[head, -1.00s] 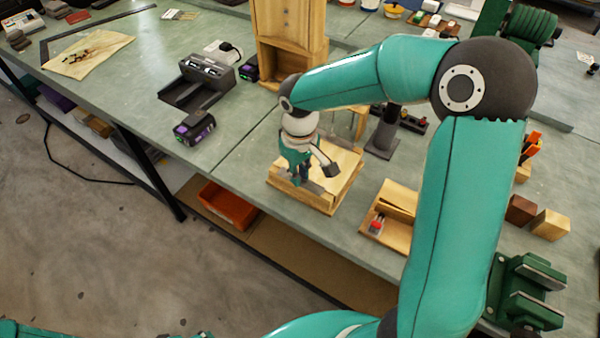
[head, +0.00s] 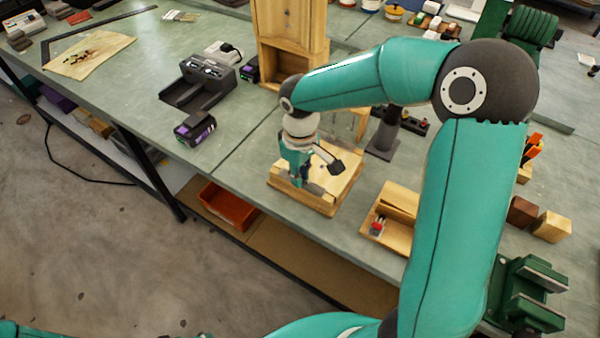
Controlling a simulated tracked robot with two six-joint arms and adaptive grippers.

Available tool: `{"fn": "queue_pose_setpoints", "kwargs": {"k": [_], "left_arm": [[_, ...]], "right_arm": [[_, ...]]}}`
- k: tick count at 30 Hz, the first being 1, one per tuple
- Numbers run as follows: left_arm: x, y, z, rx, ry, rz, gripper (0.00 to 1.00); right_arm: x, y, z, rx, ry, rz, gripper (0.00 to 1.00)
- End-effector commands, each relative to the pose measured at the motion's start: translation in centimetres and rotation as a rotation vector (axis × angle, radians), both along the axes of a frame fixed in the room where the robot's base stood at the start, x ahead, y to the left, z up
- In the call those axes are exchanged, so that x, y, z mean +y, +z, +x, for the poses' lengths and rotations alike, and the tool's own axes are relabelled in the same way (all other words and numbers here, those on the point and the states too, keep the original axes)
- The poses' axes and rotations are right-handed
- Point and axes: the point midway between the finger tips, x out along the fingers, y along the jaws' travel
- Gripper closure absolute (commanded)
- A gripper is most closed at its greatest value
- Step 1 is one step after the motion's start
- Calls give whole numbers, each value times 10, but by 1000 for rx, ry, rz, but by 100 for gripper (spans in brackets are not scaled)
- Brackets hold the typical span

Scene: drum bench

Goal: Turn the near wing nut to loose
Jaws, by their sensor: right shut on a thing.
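My right gripper (head: 303,180) points down onto a wooden base board (head: 325,206) on the green bench. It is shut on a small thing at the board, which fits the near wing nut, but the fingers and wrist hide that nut. I cannot see the nut's wings or how far they are turned. A second wing nut cannot be made out either. My left gripper is out of view.
A dark charger (head: 200,82) and a battery pack (head: 195,129) lie to the left. A wooden tray (head: 388,232) and a green vise (head: 530,295) are to the right. The bench's front edge is near.

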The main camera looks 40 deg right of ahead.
Motion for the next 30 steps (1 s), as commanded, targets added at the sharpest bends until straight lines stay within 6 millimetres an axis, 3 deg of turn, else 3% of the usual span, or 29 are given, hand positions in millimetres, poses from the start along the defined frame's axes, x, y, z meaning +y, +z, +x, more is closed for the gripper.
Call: {"fn": "queue_pose_setpoints", "kwargs": {"k": [19, 20, 24, 30], "left_arm": [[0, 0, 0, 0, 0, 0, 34], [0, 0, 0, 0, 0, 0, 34], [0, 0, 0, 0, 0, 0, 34], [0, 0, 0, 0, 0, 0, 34]], "right_arm": [[-1, 1, 0, -1, -1, -2, 100], [-1, 1, 0, -1, -1, -2, 85], [-1, 1, 0, 0, -1, -1, 61], [0, 0, 0, 0, -1, -1, 61]]}}
